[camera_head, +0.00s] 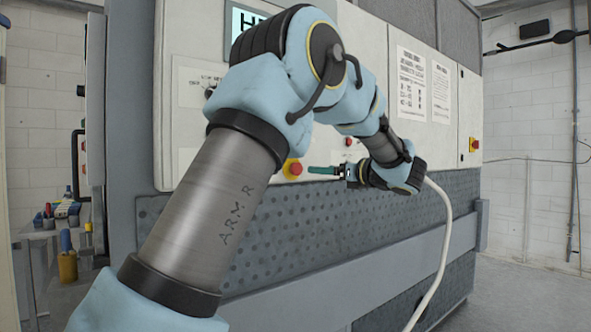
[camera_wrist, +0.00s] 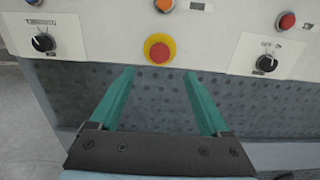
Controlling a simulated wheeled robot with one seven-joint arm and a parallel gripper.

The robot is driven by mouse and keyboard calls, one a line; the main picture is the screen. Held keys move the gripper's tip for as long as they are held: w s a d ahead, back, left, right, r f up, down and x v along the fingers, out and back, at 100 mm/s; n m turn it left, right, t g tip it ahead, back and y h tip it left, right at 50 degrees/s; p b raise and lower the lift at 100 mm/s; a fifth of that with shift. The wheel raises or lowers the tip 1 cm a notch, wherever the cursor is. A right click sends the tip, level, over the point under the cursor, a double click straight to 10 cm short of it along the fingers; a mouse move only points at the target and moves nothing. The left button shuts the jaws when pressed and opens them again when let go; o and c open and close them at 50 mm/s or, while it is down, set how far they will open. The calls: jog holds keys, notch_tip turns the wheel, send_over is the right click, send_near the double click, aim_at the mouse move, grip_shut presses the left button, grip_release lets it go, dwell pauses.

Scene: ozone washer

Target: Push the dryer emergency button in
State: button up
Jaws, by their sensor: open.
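The emergency button is a red mushroom button on a yellow ring, low on the white panel. In the head view a red button (camera_head: 293,169) shows just left of my gripper (camera_head: 325,170). In the wrist view a red button on a yellow ring (camera_wrist: 159,51) sits ahead of my gripper (camera_wrist: 158,98), near the middle between its two teal fingers. The fingers are spread, with nothing between them. They look apart from the button. The head view shows the fingers side-on, so their gap is hidden there.
Two black knobs (camera_wrist: 43,42) (camera_wrist: 266,63) flank the button on the panel. Another red button on yellow (camera_head: 474,144) is at the machine's far right. A perforated dark panel (camera_head: 330,225) lies below.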

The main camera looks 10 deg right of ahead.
aim_at(298, 168)
jog(key=shift+p+x, duration=2.15)
jog(key=shift+x, duration=3.15)
jog(key=shift+c, duration=0.3)
grip_shut()
